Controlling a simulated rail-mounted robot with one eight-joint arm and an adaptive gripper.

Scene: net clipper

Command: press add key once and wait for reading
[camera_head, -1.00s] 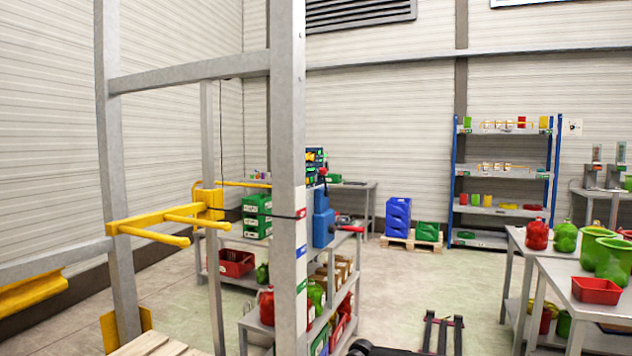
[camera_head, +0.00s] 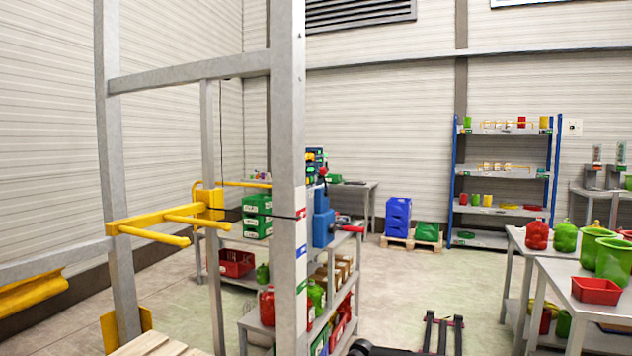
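I cannot make out an add key or a reading in this view. A blue upright device (camera_head: 322,222) stands at the shelved bench in the middle, partly hidden by a grey post. Two grey upright devices with clear tops (camera_head: 595,174) stand on a bench at the far right, too small to show keys or a display.
A grey frame (camera_head: 287,120) with yellow arms (camera_head: 150,232) fills the left foreground. A table (camera_head: 560,288) at the right holds red and green containers and a red tray (camera_head: 596,290). The floor (camera_head: 420,275) between is clear.

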